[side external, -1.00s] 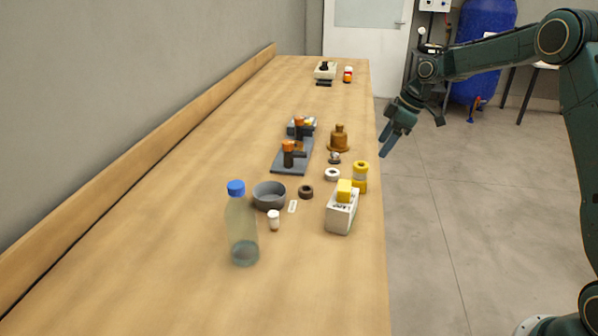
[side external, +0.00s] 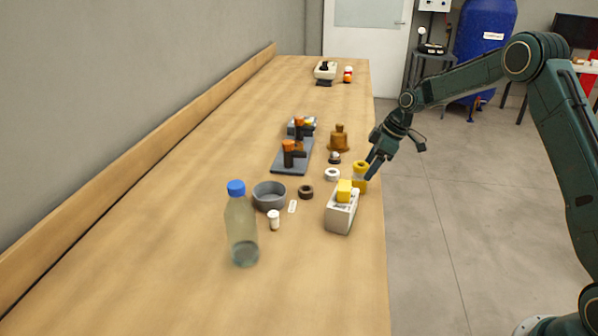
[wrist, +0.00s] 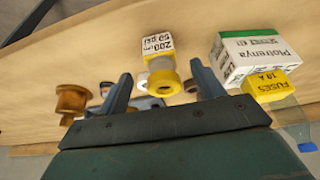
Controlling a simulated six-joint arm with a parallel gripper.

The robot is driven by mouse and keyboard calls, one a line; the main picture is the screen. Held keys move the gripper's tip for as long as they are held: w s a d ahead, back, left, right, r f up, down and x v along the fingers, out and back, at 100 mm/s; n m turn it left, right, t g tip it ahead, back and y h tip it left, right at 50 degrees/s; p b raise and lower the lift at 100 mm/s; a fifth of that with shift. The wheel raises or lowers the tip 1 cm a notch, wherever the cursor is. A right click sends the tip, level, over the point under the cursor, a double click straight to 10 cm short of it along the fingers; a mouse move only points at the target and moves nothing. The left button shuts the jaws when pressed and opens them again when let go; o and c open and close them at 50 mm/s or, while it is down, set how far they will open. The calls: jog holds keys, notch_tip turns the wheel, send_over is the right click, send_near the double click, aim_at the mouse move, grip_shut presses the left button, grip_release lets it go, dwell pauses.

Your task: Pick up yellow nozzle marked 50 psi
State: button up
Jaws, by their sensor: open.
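The yellow nozzle (side external: 361,185) stands upright near the right edge of the bench, partly hidden by my gripper in the side view. In the wrist view the nozzle (wrist: 164,84) shows a yellow ring end and a white face printed "200" and "50 PSI". My gripper (side external: 371,166) is at the nozzle's upper right in the side view. In the wrist view my gripper (wrist: 161,70) is open, with one finger on each side of the nozzle and gaps between. I cannot tell how far its tips are above the bench.
A white box (side external: 341,215) with a yellow fuse box (side external: 344,190) on it stands close in front of the nozzle. A brass bell-shaped part (side external: 338,140), a white ring (side external: 332,174) and a grey bowl (side external: 269,196) are nearby. A bottle (side external: 241,232) stands front left.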

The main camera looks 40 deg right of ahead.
aim_at(359, 179)
jog(key=shift+w+a+f, duration=0.15)
jog(key=shift+f, duration=0.3)
jog(key=shift+f, duration=0.1)
jog(key=shift+x, duration=2.5)
jog(key=shift+w+a, duration=0.1)
jog(key=shift+a, duration=0.05)
jog(key=c, duration=1.2)
